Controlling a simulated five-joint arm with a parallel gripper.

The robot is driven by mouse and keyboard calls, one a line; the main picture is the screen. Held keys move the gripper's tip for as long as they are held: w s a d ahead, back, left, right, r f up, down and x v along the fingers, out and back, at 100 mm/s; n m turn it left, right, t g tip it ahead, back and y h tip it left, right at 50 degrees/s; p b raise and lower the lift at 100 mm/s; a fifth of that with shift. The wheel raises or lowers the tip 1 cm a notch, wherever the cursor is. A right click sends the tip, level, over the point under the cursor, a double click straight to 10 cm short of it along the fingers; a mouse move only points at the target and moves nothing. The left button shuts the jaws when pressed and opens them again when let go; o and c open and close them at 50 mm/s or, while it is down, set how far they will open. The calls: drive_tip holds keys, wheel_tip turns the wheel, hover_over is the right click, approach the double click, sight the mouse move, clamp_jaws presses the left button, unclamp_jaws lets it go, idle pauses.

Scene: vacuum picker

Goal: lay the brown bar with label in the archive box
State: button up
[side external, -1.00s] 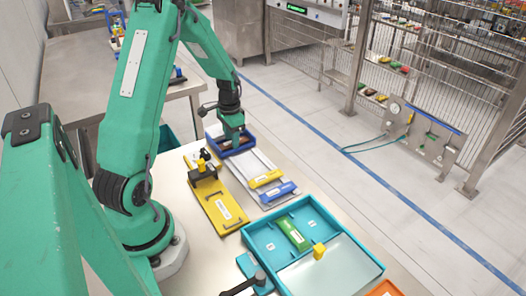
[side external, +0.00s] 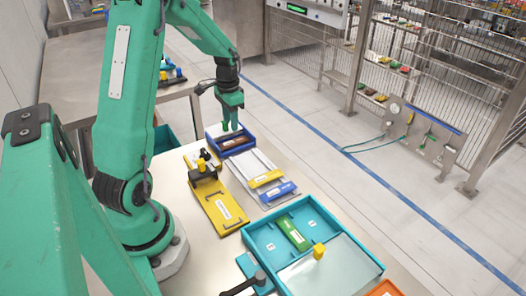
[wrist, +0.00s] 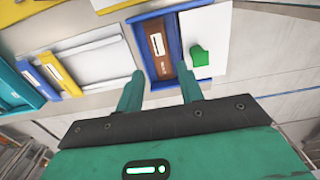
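The brown bar (side external: 236,142) lies flat inside an open blue box (side external: 214,144) at the far end of the bench. In the wrist view the brown bar (wrist: 156,42) shows a white label and lies lengthwise between the walls of the blue box (wrist: 174,38). My gripper (side external: 231,127) hangs above the blue box, with its fingers pointing down and nothing between them. In the wrist view my gripper (wrist: 160,85) has its two fingers wide apart, and the bar lies beyond them. No marking I can read names the archive box.
A pale rack beside the box holds a yellow bar (side external: 265,179) and a blue bar (side external: 278,192). A yellow plate (side external: 222,211) with a black clamp lies to the left. Nearer stands a teal tray (side external: 362,255) with a green bar (side external: 294,233).

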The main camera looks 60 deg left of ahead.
drive_tip(key=shift+r, duration=2.55)
drive_tip(key=s+d+r+t, duration=0.2)
drive_tip(key=d+r, duration=0.7)
drive_tip(key=d, duration=0.4)
drive_tip(key=s+d+r+t, duration=0.2)
drive_tip(key=s+d+t, duration=0.1)
drive_tip(key=s+d, duration=0.7)
drive_tip(key=shift+s+d+r+t, duration=0.15)
drive_tip(key=shift+d+r+t, duration=0.15)
drive_tip(key=shift+d, duration=0.95)
drive_tip(key=shift+a, duration=0.1)
